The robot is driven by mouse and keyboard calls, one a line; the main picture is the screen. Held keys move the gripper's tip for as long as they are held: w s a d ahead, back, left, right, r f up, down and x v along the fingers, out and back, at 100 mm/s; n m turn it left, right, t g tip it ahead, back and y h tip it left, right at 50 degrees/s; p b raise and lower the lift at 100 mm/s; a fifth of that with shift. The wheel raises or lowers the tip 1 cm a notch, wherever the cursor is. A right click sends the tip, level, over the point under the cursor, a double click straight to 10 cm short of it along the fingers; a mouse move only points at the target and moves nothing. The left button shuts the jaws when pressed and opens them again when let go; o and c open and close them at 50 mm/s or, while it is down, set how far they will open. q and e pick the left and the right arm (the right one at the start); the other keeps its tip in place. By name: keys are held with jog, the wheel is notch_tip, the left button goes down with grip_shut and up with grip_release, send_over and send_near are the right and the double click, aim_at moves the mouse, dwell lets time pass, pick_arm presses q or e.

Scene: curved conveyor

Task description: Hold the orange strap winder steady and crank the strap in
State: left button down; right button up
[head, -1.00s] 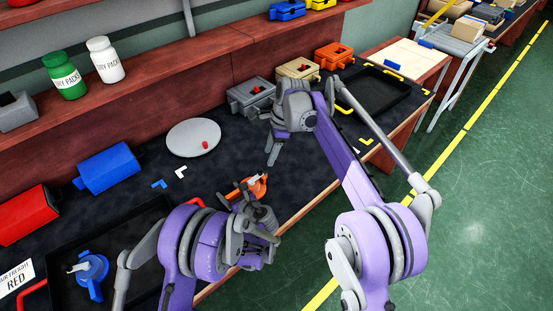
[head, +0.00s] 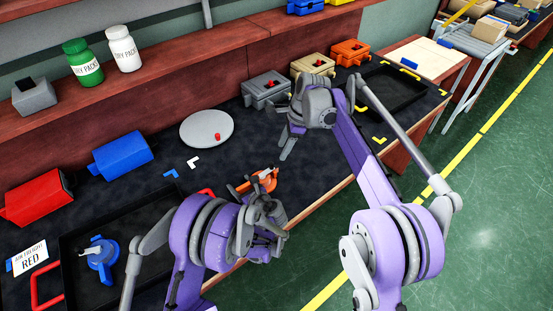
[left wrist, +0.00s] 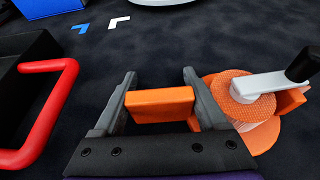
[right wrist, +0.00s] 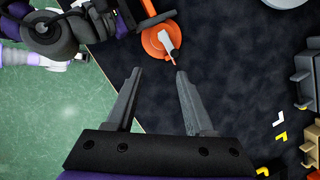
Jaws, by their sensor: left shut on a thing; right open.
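The orange strap winder (head: 264,179) lies on the dark mat near the bench's front edge. In the left wrist view my left gripper (left wrist: 158,80) is shut on its orange block-shaped grip (left wrist: 160,104). The round reel (left wrist: 252,100) is to the right of the fingers, with a white crank arm (left wrist: 272,86) and black knob (left wrist: 303,64). In the right wrist view the reel (right wrist: 155,42) and white crank are just beyond my open, empty right gripper (right wrist: 158,74). In the head view my right gripper (head: 285,146) is behind and right of the winder.
A black tray (head: 62,258) at left has red handles and holds a blue winder (head: 102,260). A round grey plate (head: 205,130) lies behind the orange winder. Grey (head: 266,90), tan and orange boxes stand at the back. Bare mat lies between plate and winder.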

aim_at(271, 163)
jog(key=w+a+n+h, duration=0.3)
jog(key=a+n, duration=0.1)
jog(key=n, duration=0.4)
notch_tip(271, 163, down, 11)
jog(key=shift+w+a+f, duration=0.1)
jog(key=shift+w+f, duration=0.05)
dwell(0.3)
grip_shut()
